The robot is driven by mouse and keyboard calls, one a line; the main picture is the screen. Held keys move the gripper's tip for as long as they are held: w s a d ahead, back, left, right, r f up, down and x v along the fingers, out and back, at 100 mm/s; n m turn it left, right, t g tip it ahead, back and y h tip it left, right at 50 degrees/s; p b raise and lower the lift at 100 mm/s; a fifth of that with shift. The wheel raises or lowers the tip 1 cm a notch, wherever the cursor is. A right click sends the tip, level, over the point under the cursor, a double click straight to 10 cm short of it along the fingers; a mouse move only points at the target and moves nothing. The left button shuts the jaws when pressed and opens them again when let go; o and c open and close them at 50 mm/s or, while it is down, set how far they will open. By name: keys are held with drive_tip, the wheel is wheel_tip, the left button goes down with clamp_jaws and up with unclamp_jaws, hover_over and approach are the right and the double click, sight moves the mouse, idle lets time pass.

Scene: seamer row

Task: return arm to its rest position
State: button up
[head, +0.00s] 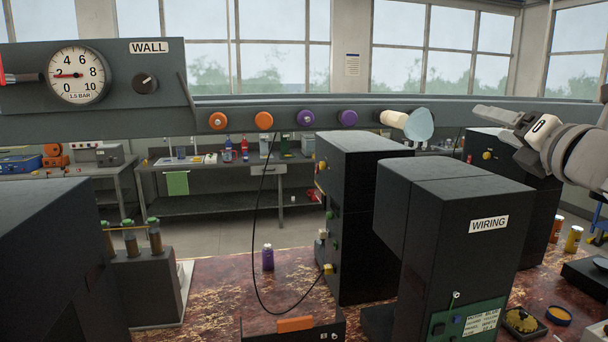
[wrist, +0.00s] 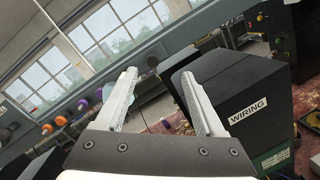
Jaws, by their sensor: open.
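My gripper (head: 483,124) is at the right of the head view, raised in front of the dark rail and above the black boxes. Its pale fingers point left. In the wrist view my gripper (wrist: 158,78) shows two white fingers spread apart with nothing between them. Past the right finger is the black box labelled WIRING (wrist: 247,108), which also stands at the lower right of the head view (head: 455,260). I cannot tell the exact gap between fingers and box.
A rail (head: 280,118) crosses the view, carrying orange and purple knobs and a cream part with a pale blue paddle (head: 420,124). A tall black box (head: 370,210) stands behind the WIRING box. A black cable (head: 256,240) hangs over the worn red table (head: 215,285), near a purple bottle (head: 268,257).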

drive_tip(key=s+a+f+m+g, duration=0.4)
drive_tip(key=s+a+f+m, duration=0.2)
drive_tip(key=f+m, duration=0.3)
drive_tip(key=s+a+f+m+g, duration=0.4)
drive_tip(key=s+a+f+m, duration=0.2)
drive_tip(key=f+m, duration=0.4)
drive_tip(key=s+a+f+m+g, duration=0.5)
drive_tip(key=s+f+m, duration=0.3)
drive_tip(key=f+m, duration=0.2)
drive_tip(key=shift+a, duration=0.5)
drive_tip(key=shift+s+r, duration=0.1)
